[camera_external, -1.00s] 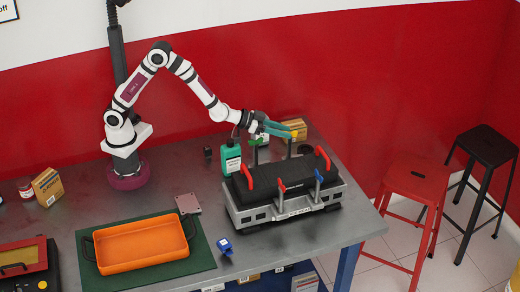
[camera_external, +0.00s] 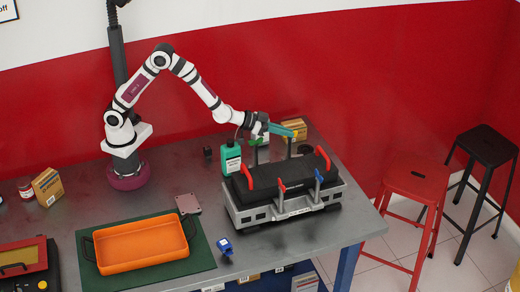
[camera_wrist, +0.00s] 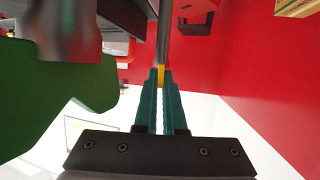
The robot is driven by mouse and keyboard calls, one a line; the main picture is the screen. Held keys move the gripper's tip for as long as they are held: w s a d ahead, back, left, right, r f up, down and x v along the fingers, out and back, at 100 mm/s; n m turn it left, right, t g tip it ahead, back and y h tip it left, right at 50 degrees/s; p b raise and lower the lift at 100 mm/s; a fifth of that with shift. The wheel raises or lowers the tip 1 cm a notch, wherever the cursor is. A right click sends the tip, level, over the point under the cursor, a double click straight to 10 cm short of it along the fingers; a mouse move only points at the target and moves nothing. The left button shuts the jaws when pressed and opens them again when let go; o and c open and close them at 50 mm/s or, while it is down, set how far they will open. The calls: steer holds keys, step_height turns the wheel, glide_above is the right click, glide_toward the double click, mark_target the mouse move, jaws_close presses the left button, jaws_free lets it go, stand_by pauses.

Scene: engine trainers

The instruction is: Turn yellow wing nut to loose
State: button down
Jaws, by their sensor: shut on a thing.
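The yellow wing nut (camera_external: 295,134) is at the top of a dark post at the back right of the engine trainer (camera_external: 288,209). In the wrist view the yellow wing nut (camera_wrist: 161,71) shows as a small patch between my teal fingertips, with the post beyond it. My gripper (camera_external: 288,131) reaches it from the left, nearly level, and is shut on it. It also shows in the wrist view (camera_wrist: 160,82). The fingers hide most of the nut, so its angle cannot be told.
A green wing nut (camera_external: 255,141), a red one (camera_external: 281,186) and a blue one (camera_external: 318,178) sit on other posts. Red handles (camera_external: 324,158) rise from the black cover. A green bottle (camera_external: 231,159) stands close left. A box (camera_external: 295,126) stands behind the gripper.

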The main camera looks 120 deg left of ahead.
steer(key=shift+w+d+n+g+y, duration=0.1)
steer(key=shift+n+g+y, duration=0.35)
steer(key=shift+n+y, duration=0.25)
steer(key=shift+w+d+n+g+y, duration=0.1)
steer(key=shift+n+g+y, duration=0.35)
steer(key=shift+n+y, duration=0.25)
steer(key=c, duration=1)
jaws_free()
steer(key=shift+s, duration=0.1)
steer(key=v, duration=1.5)
steer(key=shift+s+d+r, duration=0.25)
